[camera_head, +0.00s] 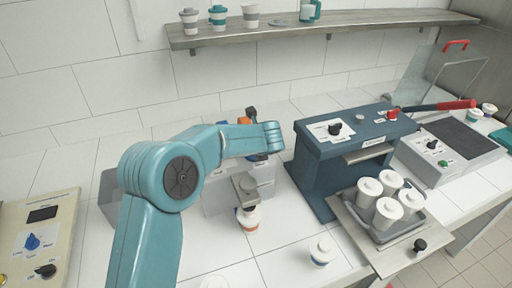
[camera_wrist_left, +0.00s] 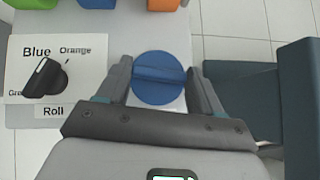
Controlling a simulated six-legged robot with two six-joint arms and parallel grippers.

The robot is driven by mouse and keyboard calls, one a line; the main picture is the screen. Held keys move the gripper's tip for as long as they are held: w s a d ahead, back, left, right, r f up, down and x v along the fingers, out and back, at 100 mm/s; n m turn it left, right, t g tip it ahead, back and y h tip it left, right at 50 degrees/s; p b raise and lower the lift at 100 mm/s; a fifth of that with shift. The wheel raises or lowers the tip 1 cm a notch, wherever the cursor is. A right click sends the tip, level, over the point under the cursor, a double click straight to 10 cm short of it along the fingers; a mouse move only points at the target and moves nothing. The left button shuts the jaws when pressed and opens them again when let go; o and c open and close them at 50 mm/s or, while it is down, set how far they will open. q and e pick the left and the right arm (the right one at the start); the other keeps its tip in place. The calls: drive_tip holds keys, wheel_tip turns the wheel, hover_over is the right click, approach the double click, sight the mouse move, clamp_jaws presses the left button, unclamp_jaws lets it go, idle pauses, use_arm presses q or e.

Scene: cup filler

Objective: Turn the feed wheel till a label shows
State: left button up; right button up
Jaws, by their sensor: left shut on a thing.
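The blue feed wheel (camera_wrist_left: 160,78), a round disc with a raised bar across it, sits on the grey label machine (camera_wrist_left: 120,28) in the left wrist view. My left gripper (camera_wrist_left: 163,85) has one finger on each side of the wheel and is shut on it. In the head view the grey machine (camera_head: 225,200) stands behind my teal left arm, which hides the wheel and the fingertips. I cannot make out a label at the machine's outlet. My right gripper is not in view.
A black roll knob (camera_wrist_left: 45,80) on a white plate is left of the wheel. Green, blue and orange rolls (camera_wrist_left: 163,4) stand beyond. A cup with an orange band (camera_head: 250,217) is in front of the machine. A dark blue machine (camera_head: 345,150) stands to the right.

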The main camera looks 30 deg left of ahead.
use_arm(q)
drive_tip(key=shift+s+a+r+m+t+h+p, duration=0.1)
drive_tip(key=shift+a+r+m+t+h+p, duration=0.1)
drive_tip(key=shift+m+t+h+p, duration=0.45)
drive_tip(key=shift+m+h+p, duration=0.35)
drive_tip(key=shift+m+p, duration=0.1)
drive_tip(key=shift+m, duration=0.5)
drive_tip(key=shift+a+m+t+h+p, duration=0.15)
drive_tip(key=shift+m+t+h+p, duration=0.1)
drive_tip(key=shift+m+h+p, duration=0.6)
drive_tip(key=shift+f+m+h+p, duration=0.1)
drive_tip(key=shift+m+h+p, duration=0.15)
drive_tip(key=shift+m+p, duration=0.4)
drive_tip(key=o, duration=0.9)
drive_tip(key=shift+c, duration=0.2)
drive_tip(key=shift+o, duration=0.9)
drive_tip(key=shift+f, duration=0.15)
